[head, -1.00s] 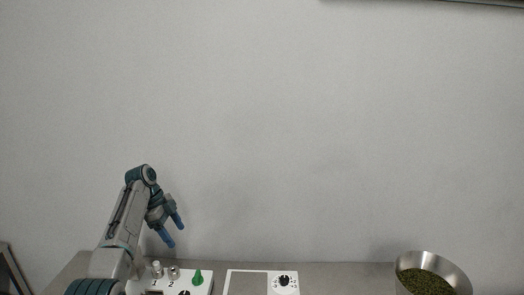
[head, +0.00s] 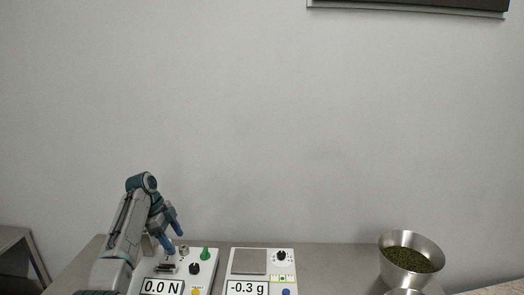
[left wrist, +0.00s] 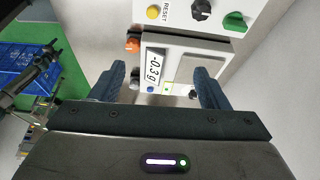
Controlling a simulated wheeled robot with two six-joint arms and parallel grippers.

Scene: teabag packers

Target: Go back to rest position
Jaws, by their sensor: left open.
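My left gripper (head: 174,231) is open and empty. In the head view it hangs at the left, in front of the wall and over the force gauge box. In the left wrist view its two blue fingers (left wrist: 160,88) stand wide apart with nothing between them. My right gripper is in neither view.
A force gauge box (head: 207,270) reading 0.0 N and a scale (head: 249,262) reading -0.3 g stand on the grey table (head: 330,262). A metal bowl (head: 434,250) of green leaves stands at right. A blue crate (left wrist: 25,70) shows in the left wrist view.

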